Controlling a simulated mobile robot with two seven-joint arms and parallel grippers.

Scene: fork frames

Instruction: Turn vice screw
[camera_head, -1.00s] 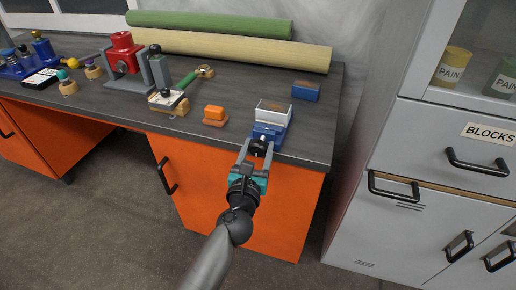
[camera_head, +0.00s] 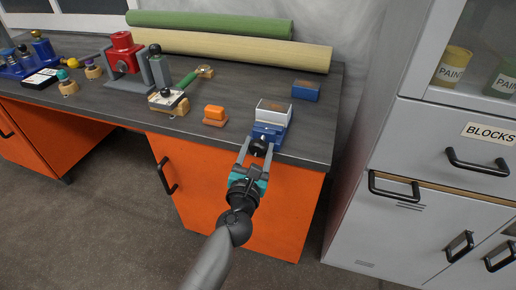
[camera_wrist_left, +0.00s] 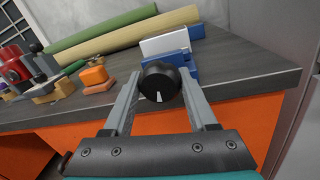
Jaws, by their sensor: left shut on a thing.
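The vice (camera_head: 266,131) is blue with pale grey jaws and stands at the front edge of the dark workbench. It also shows in the left wrist view (camera_wrist_left: 178,56). Its screw ends in a round black knob (camera_head: 257,146) facing out over the edge. In the left wrist view the knob (camera_wrist_left: 158,84) carries a white mark near its lower middle. My left gripper (camera_head: 256,150) is shut on the knob, one finger on each side of it. The screw shaft behind the knob is hidden in the wrist view. My right gripper is not in view.
An orange block (camera_head: 214,114) and a blue box (camera_head: 306,91) flank the vice. A green-handled tool (camera_head: 185,84), a red machine (camera_head: 122,53) and rolls (camera_head: 240,47) lie farther back. A grey cabinet (camera_head: 430,190) stands at right, across a narrow gap.

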